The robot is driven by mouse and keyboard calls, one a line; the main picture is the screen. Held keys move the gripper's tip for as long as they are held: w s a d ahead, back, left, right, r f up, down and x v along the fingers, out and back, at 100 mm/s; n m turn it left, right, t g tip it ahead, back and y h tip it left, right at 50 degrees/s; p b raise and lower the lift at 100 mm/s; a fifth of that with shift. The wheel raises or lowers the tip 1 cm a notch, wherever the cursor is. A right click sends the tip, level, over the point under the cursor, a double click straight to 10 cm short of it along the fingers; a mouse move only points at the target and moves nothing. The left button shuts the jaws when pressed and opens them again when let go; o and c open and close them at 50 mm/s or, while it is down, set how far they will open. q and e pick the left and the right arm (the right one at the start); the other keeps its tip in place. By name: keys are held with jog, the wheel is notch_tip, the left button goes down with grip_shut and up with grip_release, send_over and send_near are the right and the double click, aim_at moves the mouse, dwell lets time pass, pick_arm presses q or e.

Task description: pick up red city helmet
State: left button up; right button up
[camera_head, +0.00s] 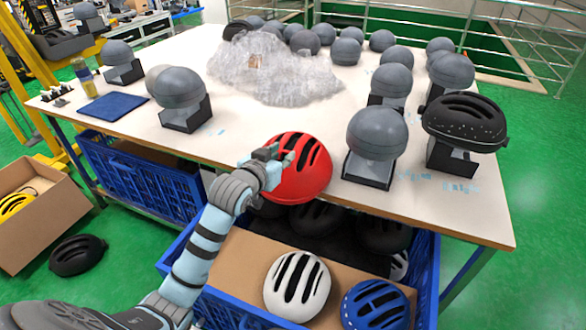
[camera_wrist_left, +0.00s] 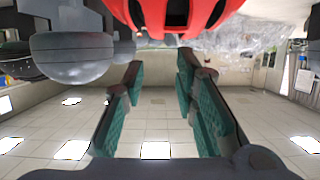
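The red city helmet (camera_head: 302,180), with dark vent slots, appears at the table's front edge, overlapping the open blue crate below it in the head view. I cannot tell what bears it. My left gripper (camera_head: 272,160) is at the helmet's upper left side and overlaps it. In the left wrist view the helmet (camera_wrist_left: 175,14) fills the top centre, beyond the fingertips. The teal-padded fingers of the left gripper (camera_wrist_left: 160,62) are spread, with a clear gap and nothing visible between them. My right gripper is not in view.
The blue crate (camera_head: 426,275) below holds a white helmet (camera_head: 297,285), a blue helmet (camera_head: 375,305) and black ones. On the table (camera_head: 280,117) stand grey domes on black stands, a black helmet (camera_head: 464,122) and a clear plastic heap (camera_head: 265,68). A blue mat (camera_head: 113,106) lies left.

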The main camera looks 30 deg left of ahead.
aim_at(300, 143)
pick_arm(q)
jog(key=b+x, duration=0.1)
jog(key=x, duration=0.3)
jog(key=b+x, duration=0.2)
jog(key=x, duration=0.3)
jog(key=f+b+x, duration=0.1)
jog(key=x, duration=0.3)
jog(key=shift+w+d+b, duration=0.15)
jog(key=shift+b, duration=0.25)
jog(key=shift+w, duration=0.25)
jog(key=shift+s+r, duration=0.1)
grip_shut()
